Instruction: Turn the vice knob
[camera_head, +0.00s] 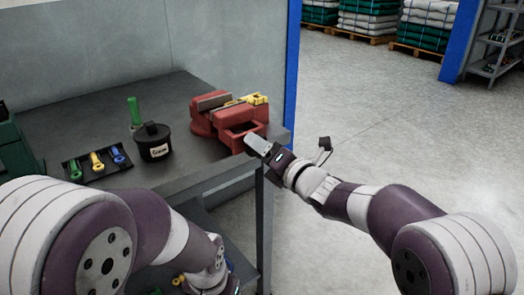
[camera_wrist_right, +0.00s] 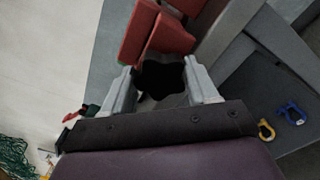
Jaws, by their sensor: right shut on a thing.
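The red vice (camera_head: 229,117) stands at the right front corner of the grey workbench, and its red body (camera_wrist_right: 166,36) also shows in the right wrist view. The vice knob (camera_wrist_right: 161,80) is black and lobed, and sits between the fingers of my right gripper (camera_wrist_right: 163,90), which is shut on it. In the head view the right gripper (camera_head: 257,144) is at the front of the vice and hides the knob. My left arm comes in at the lower left, with its end low beside the bench; its fingers are not visible.
A black labelled pot (camera_head: 153,142), a green-handled tool (camera_head: 134,112) and a dark tray (camera_head: 98,162) with green, yellow and blue pieces are on the bench (camera_head: 200,165). A yellow item (camera_head: 253,99) is at the vice. Floor to the right is clear.

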